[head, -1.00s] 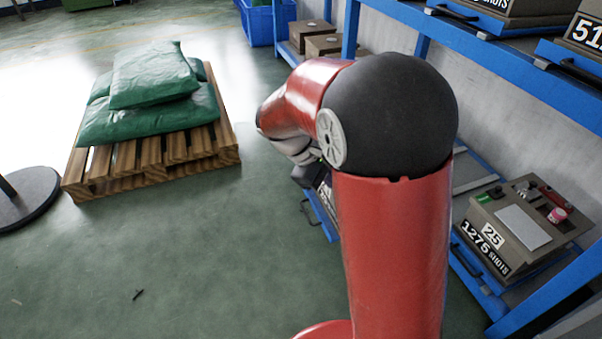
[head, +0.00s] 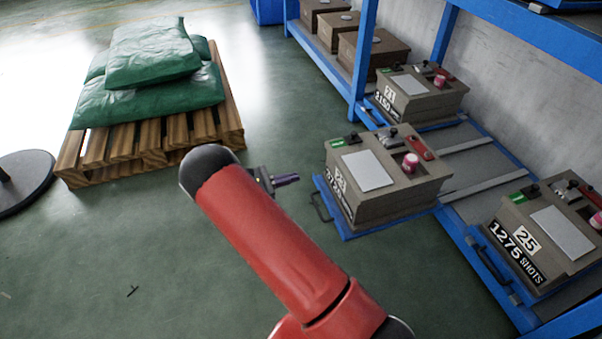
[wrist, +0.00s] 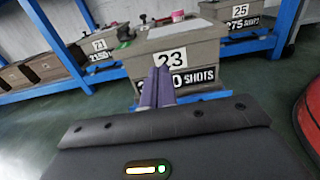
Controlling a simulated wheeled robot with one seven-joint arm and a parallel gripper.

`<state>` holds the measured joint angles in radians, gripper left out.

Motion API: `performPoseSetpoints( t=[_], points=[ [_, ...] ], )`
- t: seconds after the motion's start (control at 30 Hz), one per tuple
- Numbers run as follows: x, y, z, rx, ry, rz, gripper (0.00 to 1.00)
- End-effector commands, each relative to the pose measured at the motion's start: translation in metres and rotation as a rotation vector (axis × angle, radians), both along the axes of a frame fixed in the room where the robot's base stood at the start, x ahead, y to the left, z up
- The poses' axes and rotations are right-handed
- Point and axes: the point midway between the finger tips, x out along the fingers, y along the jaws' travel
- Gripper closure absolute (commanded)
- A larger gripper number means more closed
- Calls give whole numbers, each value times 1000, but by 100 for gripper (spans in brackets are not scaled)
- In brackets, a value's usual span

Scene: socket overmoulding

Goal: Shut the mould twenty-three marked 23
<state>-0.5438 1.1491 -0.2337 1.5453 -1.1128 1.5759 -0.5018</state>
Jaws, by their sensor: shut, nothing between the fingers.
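Mould 23 (head: 385,180) is a grey-brown box with a white plate on top and a 23 label on its front. It also shows in the wrist view (wrist: 196,47). It rests on a blue tray (head: 348,236) that juts out from the rack into the aisle, with a dark handle (head: 321,207) at its front. My gripper (head: 297,178) is shut and empty, in front of the mould's label side. In the wrist view its purple fingers (wrist: 158,72) are together, pointing at the front and covering part of the shots plate. I cannot tell if they touch it.
Mould 21 (head: 418,92) and mould 25 (head: 535,240) sit further back in the blue rack (head: 361,60) on either side. A wooden pallet (head: 150,145) with green sacks (head: 150,85) stands at the left. The floor between is clear.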

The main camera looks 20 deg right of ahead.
Motion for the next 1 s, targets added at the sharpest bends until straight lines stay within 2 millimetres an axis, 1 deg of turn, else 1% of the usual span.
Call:
performPoseSetpoints(
  t=[0.03, 0.3, 0.5, 0.6, 0.7, 1.0],
  points=[
    [0, -10, 0, 0, 0, -4, 100],
    [1, -68, 0, 1, 1, -5, 100],
    [2, -104, 0, 2, 0, -5, 100],
    [3, -116, 0, 3, -1, -4, 100],
    [4, -122, 0, 2, 0, -3, 100],
    [4, -126, 0, 3, 0, -2, 100]
  ],
)
